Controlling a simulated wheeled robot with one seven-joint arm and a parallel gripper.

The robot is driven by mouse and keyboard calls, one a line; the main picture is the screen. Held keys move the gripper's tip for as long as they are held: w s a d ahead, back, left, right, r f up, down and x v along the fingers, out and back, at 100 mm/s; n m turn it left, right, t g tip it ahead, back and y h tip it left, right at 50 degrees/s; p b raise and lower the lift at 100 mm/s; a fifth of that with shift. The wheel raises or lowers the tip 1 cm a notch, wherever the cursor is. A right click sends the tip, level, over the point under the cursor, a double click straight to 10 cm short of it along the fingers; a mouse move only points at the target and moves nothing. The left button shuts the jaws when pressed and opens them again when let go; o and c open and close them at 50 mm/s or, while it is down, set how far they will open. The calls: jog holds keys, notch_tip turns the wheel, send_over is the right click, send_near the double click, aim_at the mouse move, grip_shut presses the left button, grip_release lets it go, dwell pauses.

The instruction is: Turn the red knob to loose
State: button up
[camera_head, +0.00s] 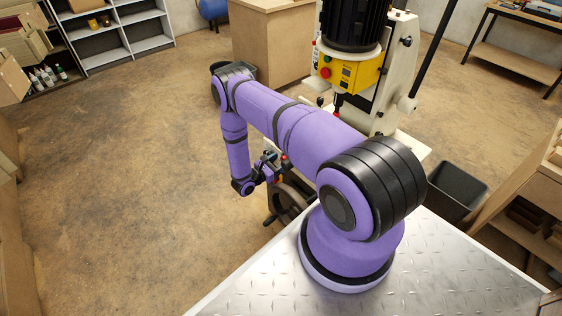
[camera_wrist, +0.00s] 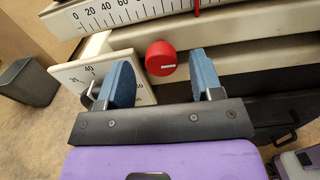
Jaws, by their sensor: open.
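The red knob (camera_wrist: 160,58) shows in the wrist view as a round red piece with a small white label. It sits on the cream machine between two printed scales. My gripper (camera_wrist: 162,78) is open, with one blue finger pad to the left of the knob and one to the right. The pads look apart from the knob, with a gap on each side. How deep the pads reach along the knob I cannot tell. In the head view my gripper (camera_head: 268,168) is small beside the machine, and the knob cannot be made out clearly there.
The cream machine (camera_head: 397,58) carries a yellow control box (camera_head: 362,75) with a red button. A handwheel (camera_head: 288,203) sits below my gripper. A dark bin (camera_head: 457,190) stands right of my arm. A wooden cabinet (camera_head: 268,50) stands behind. The floor at left is clear.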

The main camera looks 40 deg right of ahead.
jog(key=shift+d, duration=0.75)
jog(key=shift+c, duration=0.4)
jog(key=c, duration=0.8)
